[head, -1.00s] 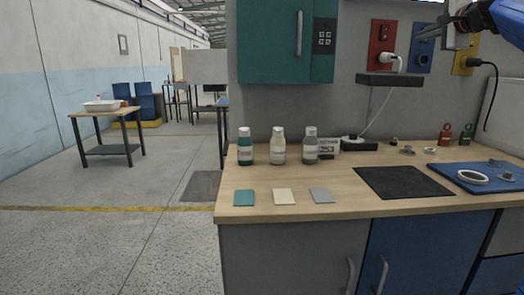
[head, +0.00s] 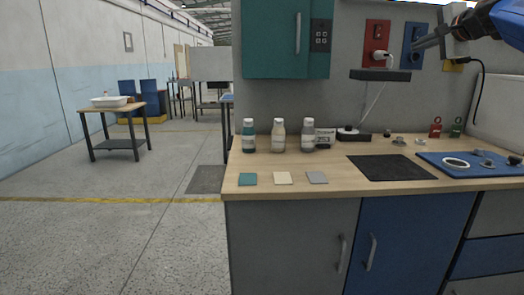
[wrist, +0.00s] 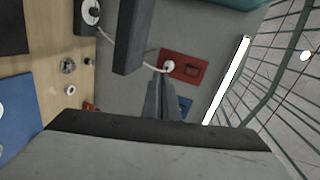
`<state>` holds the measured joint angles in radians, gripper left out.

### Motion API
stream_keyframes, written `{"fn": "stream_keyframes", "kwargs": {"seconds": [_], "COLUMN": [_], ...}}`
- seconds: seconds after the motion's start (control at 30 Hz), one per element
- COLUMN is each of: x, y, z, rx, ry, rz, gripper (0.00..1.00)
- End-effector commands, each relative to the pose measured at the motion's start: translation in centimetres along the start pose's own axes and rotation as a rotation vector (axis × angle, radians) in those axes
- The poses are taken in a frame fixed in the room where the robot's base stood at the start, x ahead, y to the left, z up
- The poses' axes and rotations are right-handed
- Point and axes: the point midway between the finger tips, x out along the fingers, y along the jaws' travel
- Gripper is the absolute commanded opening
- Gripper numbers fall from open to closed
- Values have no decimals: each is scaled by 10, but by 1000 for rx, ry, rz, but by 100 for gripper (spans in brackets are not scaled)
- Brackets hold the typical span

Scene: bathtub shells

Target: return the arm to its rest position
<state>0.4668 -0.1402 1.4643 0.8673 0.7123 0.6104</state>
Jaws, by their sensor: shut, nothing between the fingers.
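My gripper (head: 416,46) is raised at the upper right of the head view, shut and empty, with its fingers pointing left. It appears in front of the wall above the workbench (head: 265,172), touching nothing that I can see. In the wrist view the closed fingers (wrist: 158,97) show at the centre, in line with a red wall socket plate (wrist: 190,70) that has a white plug in it. My blue arm runs out of the head view at the right edge.
A dark wall shelf (head: 380,75) sits below my gripper, and a teal cabinet (head: 275,40) hangs left of it. Bottles (head: 278,137), a black mat (head: 390,167) and a blue tray (head: 440,164) with rings stand on the bench. Open floor lies left, before a small table (head: 116,143).

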Motion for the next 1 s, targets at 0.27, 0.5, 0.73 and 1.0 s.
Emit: {"fn": "stream_keyframes", "kwargs": {"seconds": [0.27, 0.5, 0.73, 1.0], "x": [-17, -54, -107, -182], "y": [59, 158, 275, 417], "z": [56, 131, 194, 242], "rx": [-143, -377, -641, -957], "ry": [-60, -169, -306, -490], "rz": [111, 270, 425, 580], "gripper": [0, 0, 0, 0]}}
